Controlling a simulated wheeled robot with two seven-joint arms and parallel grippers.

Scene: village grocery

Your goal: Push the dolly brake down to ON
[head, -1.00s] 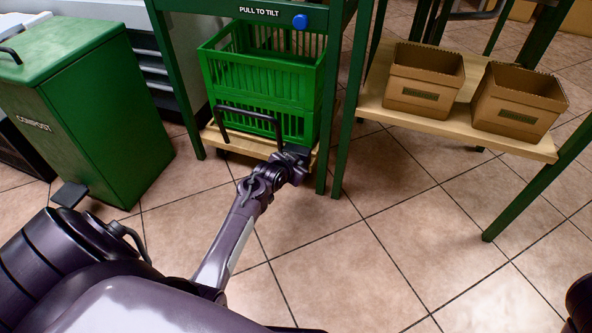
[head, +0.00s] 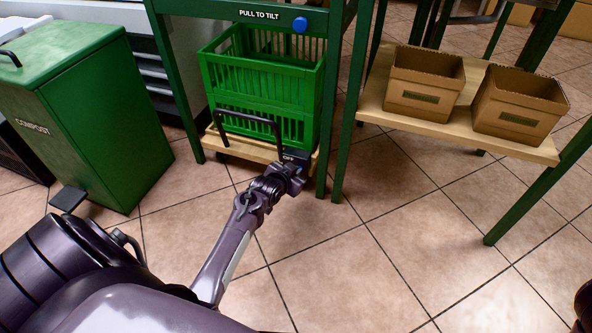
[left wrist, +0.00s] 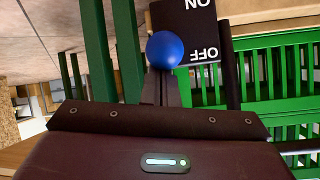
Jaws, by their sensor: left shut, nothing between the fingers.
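The dolly (head: 235,147) is a low wooden platform under the green frame, with a black bar handle (head: 246,112) at its front. Its black brake plate (head: 297,154) shows the word OFF just beyond my left gripper (head: 299,172). In the left wrist view the plate (left wrist: 188,22) appears upside down, with ON and OFF marked on it. A blue ball knob (left wrist: 165,50) stands in front of it on the OFF side. The left gripper's fingers (left wrist: 162,88) are shut and empty, pointing at the knob; I cannot tell whether they touch it. My right gripper is out of view.
Green crates (head: 262,85) stand on the dolly. The green frame (head: 170,75) has legs on both sides and a PULL TO TILT sign with a blue knob (head: 300,25). A green compost bin (head: 95,120) is left; cardboard boxes (head: 425,85) are on a shelf right. The tiled floor in front is open.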

